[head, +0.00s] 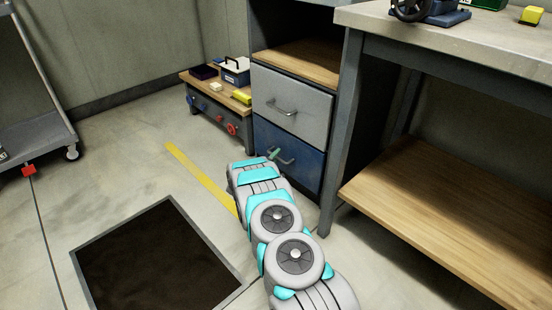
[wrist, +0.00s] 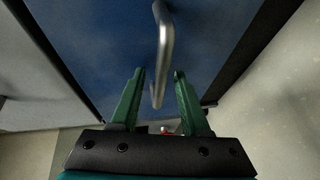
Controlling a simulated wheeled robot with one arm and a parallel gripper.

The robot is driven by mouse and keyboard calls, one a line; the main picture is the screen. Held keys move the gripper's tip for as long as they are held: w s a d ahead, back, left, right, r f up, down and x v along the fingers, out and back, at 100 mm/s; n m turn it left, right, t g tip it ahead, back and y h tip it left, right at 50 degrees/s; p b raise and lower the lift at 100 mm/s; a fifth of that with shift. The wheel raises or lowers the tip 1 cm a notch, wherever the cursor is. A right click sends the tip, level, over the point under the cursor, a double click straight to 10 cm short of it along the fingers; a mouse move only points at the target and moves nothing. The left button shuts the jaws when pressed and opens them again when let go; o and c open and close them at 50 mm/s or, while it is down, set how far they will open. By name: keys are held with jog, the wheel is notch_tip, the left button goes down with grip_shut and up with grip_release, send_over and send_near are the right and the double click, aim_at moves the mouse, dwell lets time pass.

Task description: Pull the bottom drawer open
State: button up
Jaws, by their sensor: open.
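The bottom drawer (head: 301,163) is the blue front low in the cabinet, below a grey drawer. It looks closed in the head view. The blue front (wrist: 100,40) also fills the middle of the wrist view. Its metal bar handle (head: 283,158) shows in the wrist view (wrist: 165,45) too, its lower end reaching between the two fingers. My gripper (wrist: 160,75) is open, with one green finger on each side of the handle. I see gaps between the fingers and the bar. In the head view my arm partly hides the gripper at the drawer.
The grey top drawer (head: 290,105) is directly above. A workbench (head: 450,190) with a wooden lower shelf stands close to the right. A low bench (head: 216,92) with boxes and valves is at the left. A dark floor pit (head: 155,262) lies left of my arm.

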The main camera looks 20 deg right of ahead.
jog(key=shift+c, duration=0.2)
grip_shut()
dwell(1.3)
